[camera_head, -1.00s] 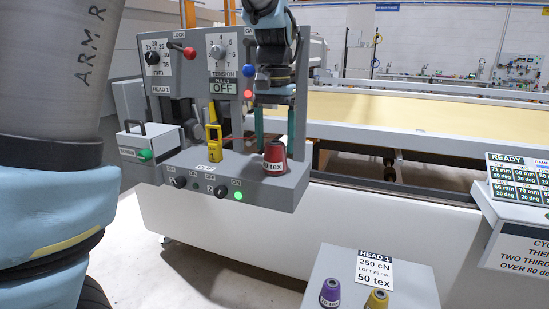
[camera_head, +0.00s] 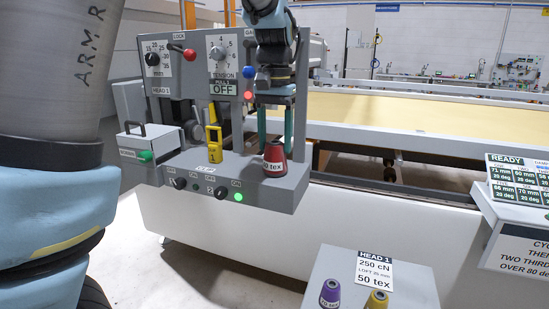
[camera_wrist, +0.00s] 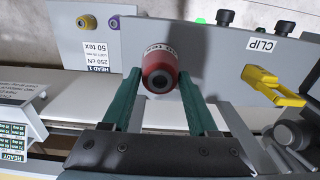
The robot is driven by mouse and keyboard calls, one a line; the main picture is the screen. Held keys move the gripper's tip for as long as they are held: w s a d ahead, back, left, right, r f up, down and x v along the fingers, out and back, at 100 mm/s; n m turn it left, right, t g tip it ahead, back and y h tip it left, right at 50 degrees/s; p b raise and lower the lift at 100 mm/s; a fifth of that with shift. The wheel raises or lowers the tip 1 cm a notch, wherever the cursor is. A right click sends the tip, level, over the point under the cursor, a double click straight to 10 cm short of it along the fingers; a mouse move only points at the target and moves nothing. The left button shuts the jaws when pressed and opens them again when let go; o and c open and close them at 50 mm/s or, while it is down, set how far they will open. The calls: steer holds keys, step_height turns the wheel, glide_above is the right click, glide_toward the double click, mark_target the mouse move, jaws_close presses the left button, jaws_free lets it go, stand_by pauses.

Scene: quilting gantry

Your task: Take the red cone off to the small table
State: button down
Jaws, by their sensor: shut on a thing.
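The red cone (camera_head: 274,158), with a 50 tex label, stands upright at the right end of the grey ledge. My gripper (camera_head: 275,140) points down over it, its two green fingers either side of the cone's upper part. In the wrist view the red cone (camera_wrist: 160,70) sits between the fingertips of my gripper (camera_wrist: 158,82), which is shut on it. The small table (camera_head: 318,272) is at the front, with a purple cone (camera_head: 330,293), a yellow cone (camera_head: 377,300) and a card reading HEAD 1, 250 cN, 50 tex (camera_head: 374,270).
A yellow clip (camera_head: 214,140) stands on the ledge left of the cone. Behind it is a panel with a tension dial (camera_head: 219,52) and a red-knobbed lever (camera_head: 189,54). A display stand (camera_head: 518,185) is at the right. The small table's left part is clear.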

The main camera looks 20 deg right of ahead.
mark_target(275, 142)
steer(key=shift+r+p, duration=2.3)
steer(key=shift+r, duration=0.5)
